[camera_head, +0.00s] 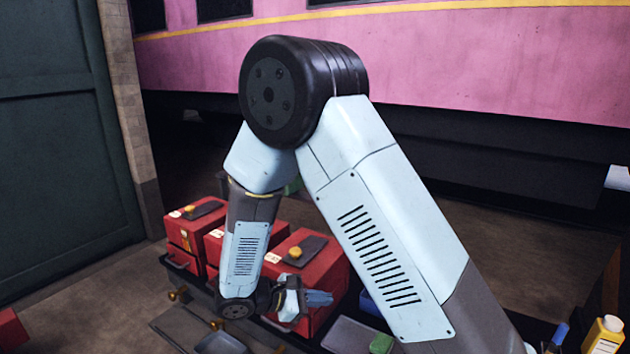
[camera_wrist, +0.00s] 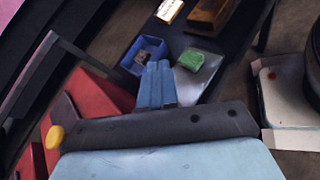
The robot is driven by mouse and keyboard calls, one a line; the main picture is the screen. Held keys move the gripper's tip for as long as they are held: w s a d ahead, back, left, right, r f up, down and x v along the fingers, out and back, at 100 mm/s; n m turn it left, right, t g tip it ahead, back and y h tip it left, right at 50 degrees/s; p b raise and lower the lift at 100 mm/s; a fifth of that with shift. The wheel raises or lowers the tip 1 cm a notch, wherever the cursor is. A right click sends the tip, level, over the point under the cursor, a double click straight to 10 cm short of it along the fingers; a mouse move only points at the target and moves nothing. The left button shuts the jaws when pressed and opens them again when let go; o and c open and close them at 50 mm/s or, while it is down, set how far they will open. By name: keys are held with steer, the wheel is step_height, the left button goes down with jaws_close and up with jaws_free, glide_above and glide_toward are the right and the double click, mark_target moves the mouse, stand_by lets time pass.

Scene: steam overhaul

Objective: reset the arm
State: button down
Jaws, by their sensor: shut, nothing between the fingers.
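My gripper (camera_head: 318,298) is at the end of my folded arm, low in the middle of the head view, in front of the right-hand red box. In the wrist view its blue fingers (camera_wrist: 157,84) are together with nothing between them. Beyond the fingertips in the wrist view are a blue bin (camera_wrist: 131,58) with small dark things in it and a green block (camera_wrist: 189,60) on a grey tray (camera_wrist: 211,68). My arm hides much of the middle of the head view.
Several red boxes (camera_head: 322,260) stand in a row with dark items on top. A shallow tray (camera_head: 220,343) and brass-ended rods lie in front. A yellow bottle (camera_head: 603,336) stands at the lower right. A pink rail carriage (camera_head: 480,60) fills the back; a dark green door (camera_head: 60,140) is at left.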

steer(key=s+d+r+m+y, duration=0.6)
steer(key=d+r+m, duration=0.3)
steer(key=d+r, duration=0.2)
steer(key=s+d+r+m+t+y, duration=0.1)
steer(key=s+d+r+m+y, duration=0.5)
steer(key=r, duration=1)
steer(key=s+d+m, duration=0.3)
steer(key=d, duration=0.2)
steer(key=shift+s+r+y, duration=0.2)
steer(key=shift+s+y, duration=0.05)
steer(key=shift+y, duration=0.15)
